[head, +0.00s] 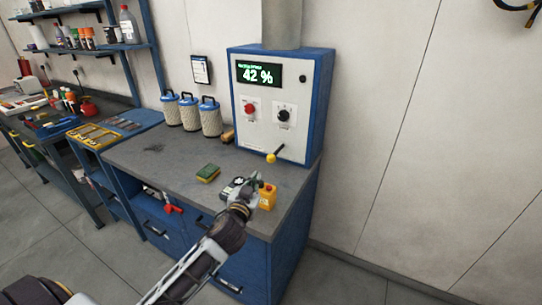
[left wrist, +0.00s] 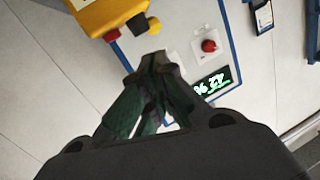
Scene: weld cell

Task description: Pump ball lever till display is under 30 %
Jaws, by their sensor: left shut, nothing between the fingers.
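A blue-framed cabinet (head: 318,100) with a pale front panel shows a green "42 %" on its display (head: 260,74). The display (left wrist: 212,82) also shows in the left wrist view, turned round. A short lever with a yellow ball (head: 271,158) sticks out low on the panel; the ball also seems to show in the left wrist view (left wrist: 154,25). My left gripper (head: 256,182) is shut and empty, below and a little left of the ball in the head view, apart from it. In the wrist view its fingertips (left wrist: 156,66) are close together. My right gripper is not in view.
A yellow box with a red button (head: 267,196) stands on the grey bench close beside my left gripper. A green and yellow sponge (head: 208,173) lies left of it. Several filter cartridges (head: 190,112) stand at the back. The panel carries a red knob (head: 249,108) and a black knob (head: 283,115).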

